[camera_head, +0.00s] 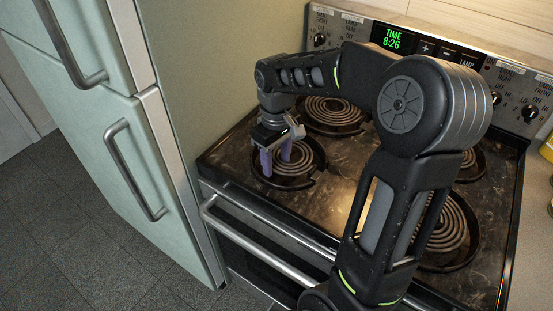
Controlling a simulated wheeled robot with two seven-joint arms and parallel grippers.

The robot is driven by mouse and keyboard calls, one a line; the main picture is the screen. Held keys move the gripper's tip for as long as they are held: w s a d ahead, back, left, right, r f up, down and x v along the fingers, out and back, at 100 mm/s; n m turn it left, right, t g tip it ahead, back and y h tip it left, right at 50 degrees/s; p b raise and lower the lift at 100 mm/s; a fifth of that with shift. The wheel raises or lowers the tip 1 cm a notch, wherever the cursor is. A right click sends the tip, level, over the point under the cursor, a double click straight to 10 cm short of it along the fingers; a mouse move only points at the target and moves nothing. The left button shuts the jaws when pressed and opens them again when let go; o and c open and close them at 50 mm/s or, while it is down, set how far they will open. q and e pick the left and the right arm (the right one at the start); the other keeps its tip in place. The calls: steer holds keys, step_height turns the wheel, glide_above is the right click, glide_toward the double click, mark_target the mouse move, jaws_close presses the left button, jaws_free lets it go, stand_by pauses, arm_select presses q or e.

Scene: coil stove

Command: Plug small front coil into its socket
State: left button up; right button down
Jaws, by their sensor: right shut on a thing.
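The small front coil (297,168) is at the stove's front left, a dark spiral lying over a round dark opening. My right gripper (276,163) points down at its left side, with purple fingers shut on the coil. The fingers and wrist hide part of the coil. I cannot tell whether the coil's prongs sit in the socket, as the socket is hidden. My left gripper is not in view.
Another coil (334,111) lies behind, and a large coil (447,229) is at the front right, partly behind my arm. A fridge (165,60) stands close on the left. The oven handle (262,243) runs along the stove front. The control panel (440,48) is at the back.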

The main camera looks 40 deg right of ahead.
stand_by(0.3)
steer(key=c, duration=0.6)
jaws_free()
steer(key=shift+c, duration=0.2)
steer(key=shift+r+p, duration=0.75)
steer(key=shift+r, duration=0.05)
step_height(320, 180, up, 6)
steer(key=p, duration=0.5)
steer(key=shift+r, duration=0.25)
steer(key=shift+f, duration=0.1)
